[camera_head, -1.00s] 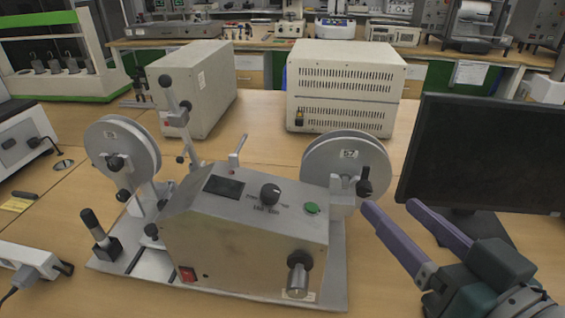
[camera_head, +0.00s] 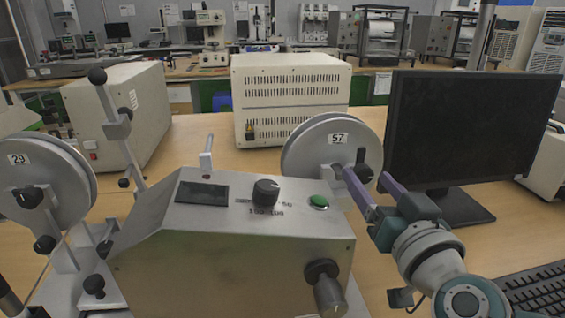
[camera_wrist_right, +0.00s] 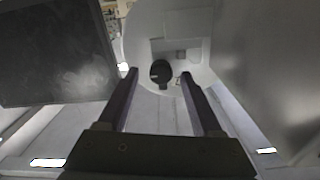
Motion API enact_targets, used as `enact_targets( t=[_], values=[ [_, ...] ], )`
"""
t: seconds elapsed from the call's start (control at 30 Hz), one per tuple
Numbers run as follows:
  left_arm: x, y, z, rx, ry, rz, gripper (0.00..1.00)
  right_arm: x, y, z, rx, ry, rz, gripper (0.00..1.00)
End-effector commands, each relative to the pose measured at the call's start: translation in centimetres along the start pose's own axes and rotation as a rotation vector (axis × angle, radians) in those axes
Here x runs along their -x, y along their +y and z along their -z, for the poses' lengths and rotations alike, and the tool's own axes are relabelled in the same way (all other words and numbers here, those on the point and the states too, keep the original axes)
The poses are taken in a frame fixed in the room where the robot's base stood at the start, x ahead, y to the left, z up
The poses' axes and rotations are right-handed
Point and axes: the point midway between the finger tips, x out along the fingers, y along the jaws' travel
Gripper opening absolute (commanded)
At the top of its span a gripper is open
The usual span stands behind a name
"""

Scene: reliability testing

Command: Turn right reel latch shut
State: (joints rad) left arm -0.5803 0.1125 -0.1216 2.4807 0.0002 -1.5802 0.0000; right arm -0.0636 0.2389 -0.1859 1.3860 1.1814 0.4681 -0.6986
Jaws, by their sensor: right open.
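The right reel (camera_head: 318,160) is a grey disc labelled 57 on the right side of the grey machine (camera_head: 240,215). Its black latch (camera_head: 362,158) shows near the reel's right edge in the head view. In the right wrist view the latch (camera_wrist_right: 161,70) is a dark rounded knob in front of the pale reel (camera_wrist_right: 190,25). My right gripper (camera_head: 367,177) is open, its purple fingers reaching toward the latch. In the wrist view the latch appears between the fingertips (camera_wrist_right: 160,75); contact cannot be told. My left gripper is out of view.
A black monitor (camera_head: 470,125) stands close to the right of my right gripper. A keyboard (camera_head: 540,293) lies at lower right. The left reel (camera_head: 45,185), labelled 29, is at far left. Two beige boxes stand behind the machine, the nearer-centre one (camera_head: 290,95) behind the right reel.

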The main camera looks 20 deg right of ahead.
Motion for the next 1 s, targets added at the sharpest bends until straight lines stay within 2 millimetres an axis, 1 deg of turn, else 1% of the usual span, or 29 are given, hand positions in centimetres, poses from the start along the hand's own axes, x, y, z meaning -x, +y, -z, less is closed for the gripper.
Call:
enact_targets(
  t=[0.03, 0.13, 0.4, 1.0],
  values=[
    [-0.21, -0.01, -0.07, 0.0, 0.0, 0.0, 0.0, -0.51, 0.0, -0.04, 0.001, 0.002, 0.001, 0.67],
    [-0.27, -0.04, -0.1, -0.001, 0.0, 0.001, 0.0, -1.01, 0.01, 0.0, 0.001, 0.001, 0.001, 0.67],
    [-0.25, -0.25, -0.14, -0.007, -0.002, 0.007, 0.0, -1.11, 0.0, 0.02, 0.001, 0.0, 0.001, 0.67],
    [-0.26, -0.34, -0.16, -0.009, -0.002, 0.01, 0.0, -1.08, -0.02, 0.01, 0.0, 0.0, 0.001, 0.0]
  ],
)
